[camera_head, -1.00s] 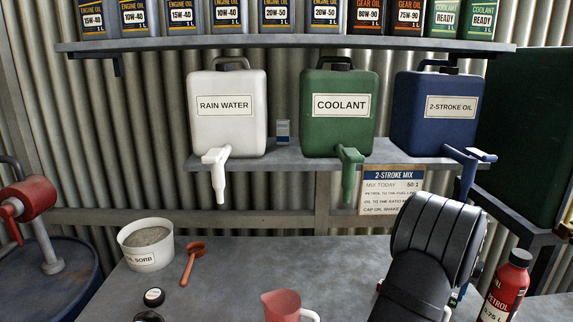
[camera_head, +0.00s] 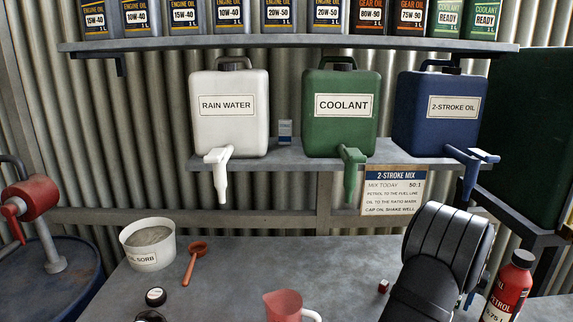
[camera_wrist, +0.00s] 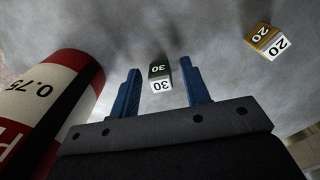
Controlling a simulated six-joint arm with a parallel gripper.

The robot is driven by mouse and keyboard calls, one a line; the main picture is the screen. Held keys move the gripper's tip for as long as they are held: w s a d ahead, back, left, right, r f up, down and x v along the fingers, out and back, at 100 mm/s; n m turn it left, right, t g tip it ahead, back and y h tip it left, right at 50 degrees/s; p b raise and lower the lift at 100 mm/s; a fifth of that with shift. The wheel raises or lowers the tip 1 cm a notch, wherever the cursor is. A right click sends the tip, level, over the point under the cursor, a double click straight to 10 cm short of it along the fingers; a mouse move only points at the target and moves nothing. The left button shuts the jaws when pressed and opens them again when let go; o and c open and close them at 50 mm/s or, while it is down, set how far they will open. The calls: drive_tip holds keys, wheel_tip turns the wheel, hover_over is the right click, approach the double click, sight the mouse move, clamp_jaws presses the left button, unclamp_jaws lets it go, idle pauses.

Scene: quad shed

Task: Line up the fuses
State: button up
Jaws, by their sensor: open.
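My gripper (camera_wrist: 160,68) is open in the wrist view, with its two blue fingers apart. A green fuse marked 30 (camera_wrist: 160,76) shows between the fingers, with a gap on either side. I cannot tell how far below the fingertips it lies. An orange-tan fuse marked 20 (camera_wrist: 267,42) lies apart on the grey bench, to the right.
A red petrol bottle (camera_head: 509,287) stands close right of my arm; its side also fills the left of the wrist view (camera_wrist: 55,95). A red jug (camera_head: 284,305), a tub (camera_head: 147,243) and an orange scoop (camera_head: 194,262) stand or lie further left. The bench's middle is largely clear.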

wheel_tip(320, 180, up, 5)
drive_tip(key=shift+d+f, duration=0.1)
drive_tip(key=shift+f, duration=0.1)
wheel_tip(320, 180, down, 6)
drive_tip(key=shift+r, duration=0.2)
wheel_tip(320, 180, up, 4)
drive_tip(key=shift+r, duration=0.1)
drive_tip(key=shift+a, duration=0.9)
drive_tip(key=a, duration=4.2)
drive_tip(key=shift+a, duration=0.3)
drive_tip(key=w+a+n, duration=0.1)
drive_tip(key=w, duration=0.2)
drive_tip(key=w+a+n, duration=0.1)
drive_tip(key=w+n, duration=0.1)
drive_tip(key=w, duration=0.1)
drive_tip(key=w+a+n, duration=0.1)
drive_tip(key=w+n, duration=0.1)
drive_tip(key=w, duration=0.1)
drive_tip(key=shift+w+a, duration=0.2)
drive_tip(key=shift+d, duration=0.15)
drive_tip(key=shift+s+d+r+m, duration=0.6)
drive_tip(key=shift+s+r+m, duration=0.05)
drive_tip(key=shift+m, duration=0.25)
